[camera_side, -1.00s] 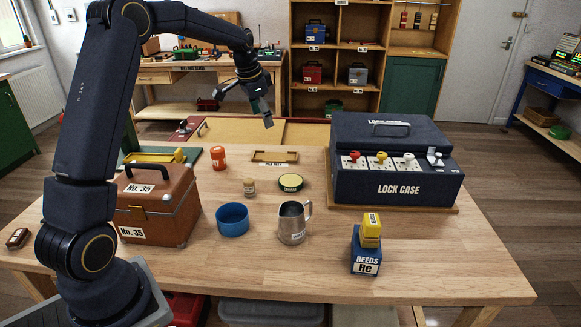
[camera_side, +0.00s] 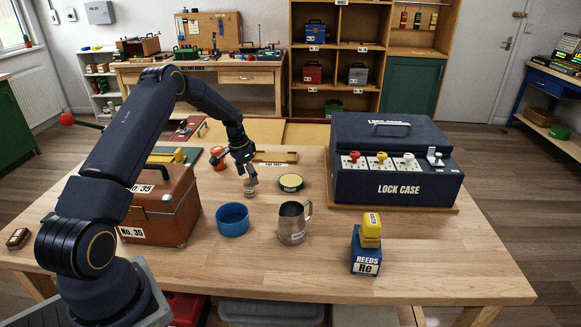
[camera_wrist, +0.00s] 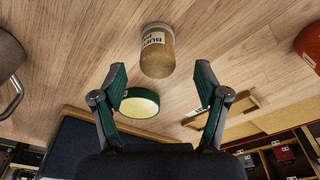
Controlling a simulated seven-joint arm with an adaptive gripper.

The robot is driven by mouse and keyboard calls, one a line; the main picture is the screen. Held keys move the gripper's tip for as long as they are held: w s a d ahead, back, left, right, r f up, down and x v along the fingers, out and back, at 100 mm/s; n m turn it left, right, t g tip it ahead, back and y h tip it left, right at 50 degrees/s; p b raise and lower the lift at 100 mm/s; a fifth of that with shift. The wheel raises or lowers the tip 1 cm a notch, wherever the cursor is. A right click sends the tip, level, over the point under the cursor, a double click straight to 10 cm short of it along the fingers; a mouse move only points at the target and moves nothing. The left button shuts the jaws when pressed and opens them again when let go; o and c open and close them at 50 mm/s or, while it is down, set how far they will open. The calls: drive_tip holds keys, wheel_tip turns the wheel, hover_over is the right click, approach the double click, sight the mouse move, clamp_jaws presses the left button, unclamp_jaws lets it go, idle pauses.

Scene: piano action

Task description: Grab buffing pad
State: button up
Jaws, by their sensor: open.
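The buffing pad (camera_side: 249,189) is a small tan cylinder with a pale top and a white label partly reading "BUFF". It stands on the wooden table, and in the wrist view (camera_wrist: 158,55) it shows just beyond the fingertips, roughly centred between them. My gripper (camera_side: 247,174) is directly over it in the side view, pointing down, with the fingertips at or near its top. In the wrist view my gripper (camera_wrist: 161,78) has its two green-padded fingers spread apart with nothing between them. I cannot tell whether a finger touches the pad.
An orange cylinder (camera_side: 217,158) is behind left. The brown case (camera_side: 160,210) and the lock case (camera_side: 396,165) flank the area.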

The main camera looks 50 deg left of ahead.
sight(250, 187)
drive_tip(key=f, duration=0.5)
drive_tip(key=shift+w+d+f, duration=0.15)
drive_tip(key=shift+w, duration=0.1)
drive_tip(key=c, duration=1.1)
